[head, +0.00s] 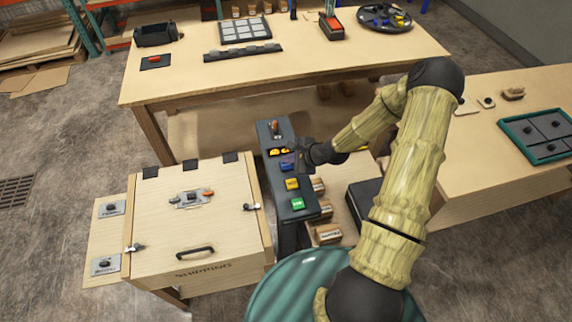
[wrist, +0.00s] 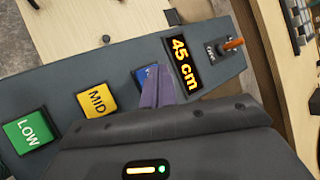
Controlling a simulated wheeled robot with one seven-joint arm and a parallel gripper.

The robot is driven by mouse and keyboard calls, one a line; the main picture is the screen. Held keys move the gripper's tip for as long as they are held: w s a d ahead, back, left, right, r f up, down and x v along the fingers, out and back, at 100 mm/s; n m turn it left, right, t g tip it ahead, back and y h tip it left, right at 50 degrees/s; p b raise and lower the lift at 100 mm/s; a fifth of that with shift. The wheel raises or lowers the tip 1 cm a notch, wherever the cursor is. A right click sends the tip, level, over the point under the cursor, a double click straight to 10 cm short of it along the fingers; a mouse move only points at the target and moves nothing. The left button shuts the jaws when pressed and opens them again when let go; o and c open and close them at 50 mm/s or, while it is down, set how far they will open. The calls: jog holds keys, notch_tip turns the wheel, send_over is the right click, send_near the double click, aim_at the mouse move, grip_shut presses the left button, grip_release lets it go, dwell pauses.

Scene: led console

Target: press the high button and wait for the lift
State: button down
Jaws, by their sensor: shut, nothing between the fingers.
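The dark console (head: 297,207) stands near the middle of the head view, with a green LOW button (wrist: 28,131), a yellow MID button (wrist: 97,98) and a blue button (wrist: 142,74) in a row. The blue button is partly hidden by my gripper, so its label cannot be read. The display (wrist: 182,63) reads 45 cm in orange. My gripper (wrist: 158,91) is shut and empty, with its tips over or at the blue button. I cannot tell whether they touch it. My gripper also shows at the console in the head view (head: 296,158).
A switch with an orange lever (wrist: 231,44) sits beyond the display. A wooden box (head: 225,225) stands left of the console. A long table (head: 190,85) lies behind it. A side table (head: 480,150) with a green tray (head: 520,155) is at right.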

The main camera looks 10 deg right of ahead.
jog(key=shift+f, duration=0.35)
